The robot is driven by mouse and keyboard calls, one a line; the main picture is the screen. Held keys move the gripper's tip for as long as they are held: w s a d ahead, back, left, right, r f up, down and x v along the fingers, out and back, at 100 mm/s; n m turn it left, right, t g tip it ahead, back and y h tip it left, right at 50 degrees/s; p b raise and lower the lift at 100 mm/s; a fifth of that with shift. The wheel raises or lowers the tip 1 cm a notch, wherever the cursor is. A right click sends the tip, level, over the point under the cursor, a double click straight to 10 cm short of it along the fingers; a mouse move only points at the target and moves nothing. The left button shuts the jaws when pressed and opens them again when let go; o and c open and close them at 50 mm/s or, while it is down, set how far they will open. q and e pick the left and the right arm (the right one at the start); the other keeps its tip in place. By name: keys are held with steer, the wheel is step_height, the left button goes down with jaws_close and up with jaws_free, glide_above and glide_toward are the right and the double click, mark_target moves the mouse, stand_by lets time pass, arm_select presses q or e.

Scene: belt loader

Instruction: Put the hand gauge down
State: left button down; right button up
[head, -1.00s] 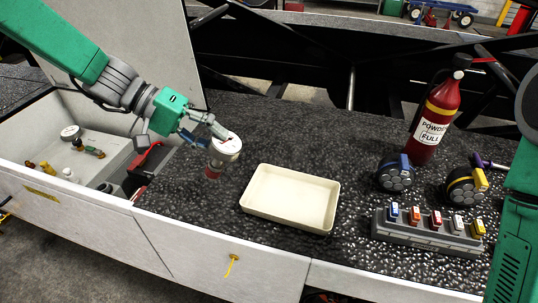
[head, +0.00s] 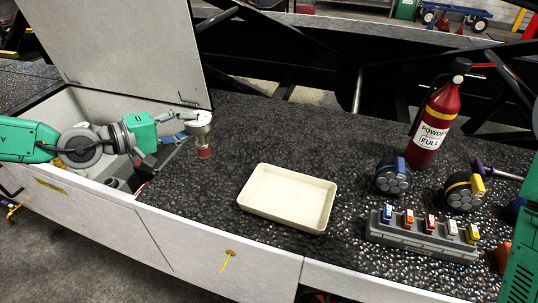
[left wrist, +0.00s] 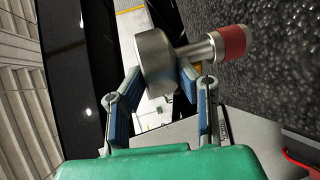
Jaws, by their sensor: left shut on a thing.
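The hand gauge (head: 201,136) is a metal-bodied gauge with a pale round top and a red lower end. It is roughly upright over the black speckled deck, just right of the open box; I cannot tell whether its red end touches the deck. My left gripper (head: 189,124) comes in from the left, shut on the gauge's head. In the left wrist view the two blue-padded fingers (left wrist: 160,86) clasp the round metal head of the gauge (left wrist: 153,55), its red end pointing right. My right gripper is not in view; only part of my right arm shows at the right edge.
A cream tray (head: 245,205) lies empty mid-deck. The open box (head: 90,205) at left has a raised lid (head: 120,55). At right are a red fire extinguisher (head: 436,125), two round gauge-like devices (head: 393,176) and a switch block (head: 420,240). Deck between box and tray is clear.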

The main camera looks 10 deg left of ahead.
arm_select(q)
steer(key=shift+a+t, duration=0.3)
steer(key=shift+t, duration=0.2)
step_height(320, 180, down, 10)
steer(key=b, duration=0.4)
steer(key=shift+a+f, duration=0.1)
steer(key=shift+f, duration=0.05)
steer(key=shift+a+n, duration=0.25)
steer(key=shift+n, duration=0.05)
steer(key=c, duration=1.2)
jaws_free()
steer(key=shift+a+f, duration=0.15)
steer(key=shift+a, duration=0.05)
steer(key=shift+d, duration=0.15)
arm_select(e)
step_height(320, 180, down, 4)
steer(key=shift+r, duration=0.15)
